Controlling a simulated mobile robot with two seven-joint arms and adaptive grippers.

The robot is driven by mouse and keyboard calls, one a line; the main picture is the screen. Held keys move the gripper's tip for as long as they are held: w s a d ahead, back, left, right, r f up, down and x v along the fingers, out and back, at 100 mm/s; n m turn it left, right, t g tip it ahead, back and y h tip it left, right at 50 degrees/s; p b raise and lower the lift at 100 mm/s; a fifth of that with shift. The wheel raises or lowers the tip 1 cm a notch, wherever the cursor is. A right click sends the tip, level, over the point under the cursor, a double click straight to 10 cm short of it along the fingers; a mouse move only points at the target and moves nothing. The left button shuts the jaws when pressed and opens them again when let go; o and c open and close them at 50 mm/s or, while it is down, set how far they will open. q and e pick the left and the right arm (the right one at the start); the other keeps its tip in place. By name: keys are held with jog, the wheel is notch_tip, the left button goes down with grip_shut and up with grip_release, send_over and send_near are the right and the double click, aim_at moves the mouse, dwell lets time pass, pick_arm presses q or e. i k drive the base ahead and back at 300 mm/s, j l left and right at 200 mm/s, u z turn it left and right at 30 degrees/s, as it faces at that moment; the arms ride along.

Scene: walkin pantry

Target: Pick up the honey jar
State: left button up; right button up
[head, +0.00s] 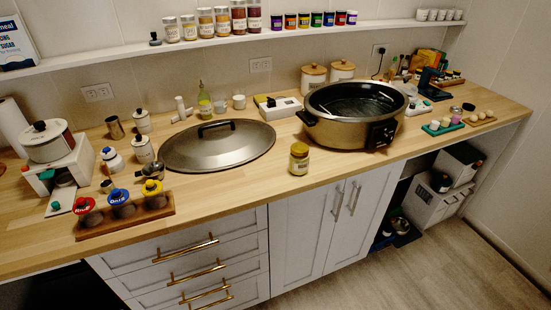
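A small jar with a golden-yellow lid and pale label, seemingly the honey jar (299,159), stands upright on the wooden counter (250,187) near its front edge. It is in the middle of the head view, just left of the large roaster pot. Its front and lid are unobstructed. The label is too small to read. Neither of my grippers shows in this view.
A roaster pot (352,122) stands right of the jar, and its large lid (217,145) lies to the left. A wooden rack (124,214) with spice jars is at the front left. Counter around the jar's front and left is clear. A shelf (200,42) runs above.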

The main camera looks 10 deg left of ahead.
aim_at(298, 156)
jog(key=i+l+u, duration=0.1)
jog(key=u, duration=0.3)
jog(key=l+u, duration=0.6)
jog(key=u, duration=0.15)
jog(key=l+u, duration=0.2)
jog(key=l, duration=0.3)
jog(key=l+u, duration=0.2)
jog(key=l, duration=0.35)
jog(key=k, duration=0.05)
